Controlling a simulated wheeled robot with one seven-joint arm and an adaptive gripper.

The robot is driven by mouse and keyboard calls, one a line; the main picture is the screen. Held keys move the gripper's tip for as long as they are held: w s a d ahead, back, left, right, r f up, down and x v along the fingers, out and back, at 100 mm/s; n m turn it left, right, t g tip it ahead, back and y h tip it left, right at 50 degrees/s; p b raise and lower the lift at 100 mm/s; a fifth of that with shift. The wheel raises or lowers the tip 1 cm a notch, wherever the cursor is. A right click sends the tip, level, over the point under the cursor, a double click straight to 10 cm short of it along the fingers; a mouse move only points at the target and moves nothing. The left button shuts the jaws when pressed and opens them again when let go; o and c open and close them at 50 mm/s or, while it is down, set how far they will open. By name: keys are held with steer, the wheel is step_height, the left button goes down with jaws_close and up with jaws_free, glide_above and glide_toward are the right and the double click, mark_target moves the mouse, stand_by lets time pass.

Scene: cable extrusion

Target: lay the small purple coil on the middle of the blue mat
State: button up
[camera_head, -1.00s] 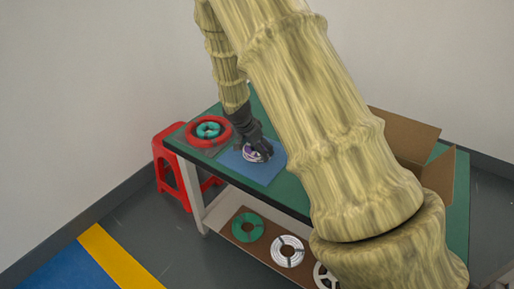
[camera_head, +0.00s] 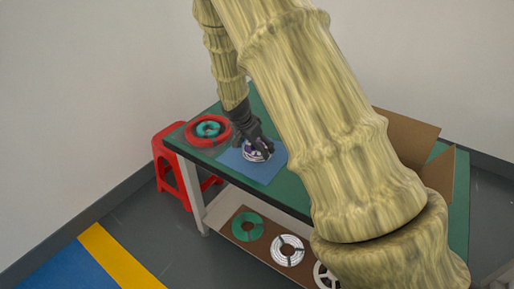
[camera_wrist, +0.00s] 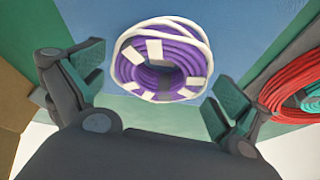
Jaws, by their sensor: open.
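The small purple coil (camera_wrist: 161,62), wound with white ties and a white outer strand, lies on the blue mat (camera_wrist: 225,22) in the wrist view. In the head view the purple coil (camera_head: 256,150) is partly hidden by my gripper (camera_head: 262,147), near the middle of the blue mat (camera_head: 262,177). My gripper (camera_wrist: 150,95) is open in the wrist view, with one finger on each side of the coil and gaps between the fingers and the coil.
A red coil (camera_head: 192,138) with a teal coil (camera_head: 208,129) inside it lies left of the mat on the green table (camera_head: 293,192). A cardboard box (camera_head: 408,130) stands at the right. The lower shelf holds several coils. A red stool (camera_head: 168,178) stands at the left.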

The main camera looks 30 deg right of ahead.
steer(key=v, duration=1.1)
